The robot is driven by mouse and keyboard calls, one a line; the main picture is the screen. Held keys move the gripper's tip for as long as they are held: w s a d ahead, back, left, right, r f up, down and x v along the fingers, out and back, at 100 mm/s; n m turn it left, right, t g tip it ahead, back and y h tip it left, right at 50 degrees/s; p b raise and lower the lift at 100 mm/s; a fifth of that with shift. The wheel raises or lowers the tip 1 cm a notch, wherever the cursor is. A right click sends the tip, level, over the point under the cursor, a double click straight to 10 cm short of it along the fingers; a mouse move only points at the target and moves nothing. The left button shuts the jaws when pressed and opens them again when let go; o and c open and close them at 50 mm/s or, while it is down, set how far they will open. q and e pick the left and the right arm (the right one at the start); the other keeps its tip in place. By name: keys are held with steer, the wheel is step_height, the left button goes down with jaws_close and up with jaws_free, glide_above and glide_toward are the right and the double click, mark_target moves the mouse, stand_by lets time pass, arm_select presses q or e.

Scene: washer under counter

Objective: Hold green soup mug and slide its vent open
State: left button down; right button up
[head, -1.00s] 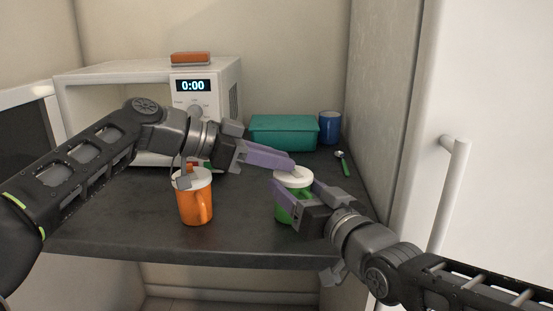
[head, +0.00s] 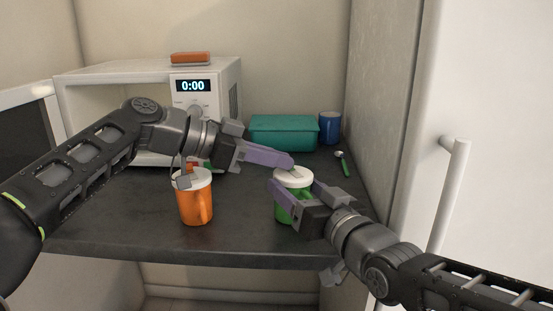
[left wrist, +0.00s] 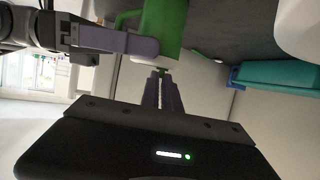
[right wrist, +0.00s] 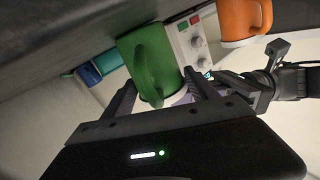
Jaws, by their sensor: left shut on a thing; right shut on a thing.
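The green soup mug (head: 284,213) with a white lid (head: 295,177) stands upright on the counter, right of centre in the head view. My right gripper (head: 293,196) is shut on the mug from the front right; the green body and handle show between its fingers in the right wrist view (right wrist: 152,62). My left gripper (head: 291,163) reaches over from the left, its purple fingertips at the top of the white lid. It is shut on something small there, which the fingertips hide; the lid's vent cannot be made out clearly. The left wrist view shows the fingers (left wrist: 163,78) close together against the mug.
An orange mug (head: 195,205) with a white lid stands to the left, under my left arm. A white microwave (head: 230,95) with its door open, a teal box (head: 283,133), a blue cup (head: 329,127) and a green-handled spoon (head: 344,164) are behind. A fridge handle (head: 449,195) is at right.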

arm_select(q)
steer(key=shift+f, duration=0.2)
arm_select(e)
steer(key=shift+f, duration=0.1)
arm_select(q)
steer(key=shift+s+d, duration=0.3)
steer(key=shift+s, duration=0.2)
steer(key=shift+s+d, duration=0.25)
steer(key=shift+s, duration=0.2)
steer(key=c, duration=1.5)
jaws_free()
steer(key=v, duration=1.2)
steer(key=shift+r, duration=0.15)
arm_select(e)
steer(key=o, duration=1.7)
steer(key=shift+o, duration=0.2)
